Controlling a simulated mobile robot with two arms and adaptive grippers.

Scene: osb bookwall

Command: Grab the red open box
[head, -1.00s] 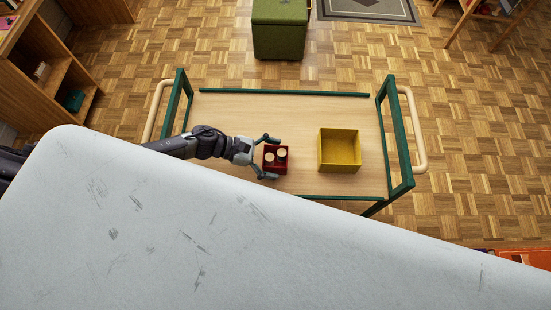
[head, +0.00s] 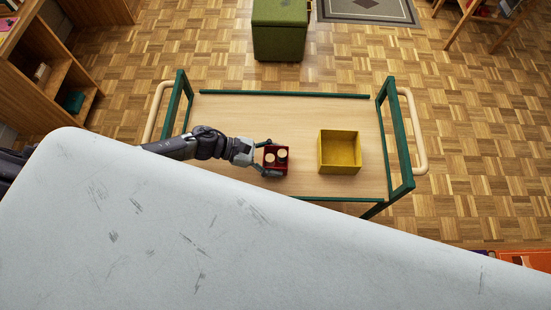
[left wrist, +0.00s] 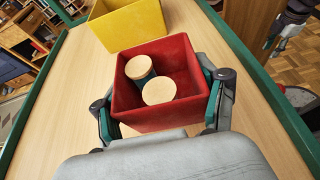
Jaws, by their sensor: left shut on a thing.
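The red open box (head: 283,168) is on the wooden top of the trolley (head: 220,112); I cannot tell whether it rests on the surface or is slightly raised. Two round containers with pale wooden lids (left wrist: 159,90) stand inside it. My left gripper (head: 270,157) is shut on the red box, with a finger against each of two opposite sides. The left wrist view shows the red box (left wrist: 160,118) between the fingers.
A yellow open box (head: 340,150) stands to the right of the red box with a gap between them; it looks empty. Green rails (head: 285,94) edge the trolley. A green cube stool (head: 279,30) stands on the floor behind.

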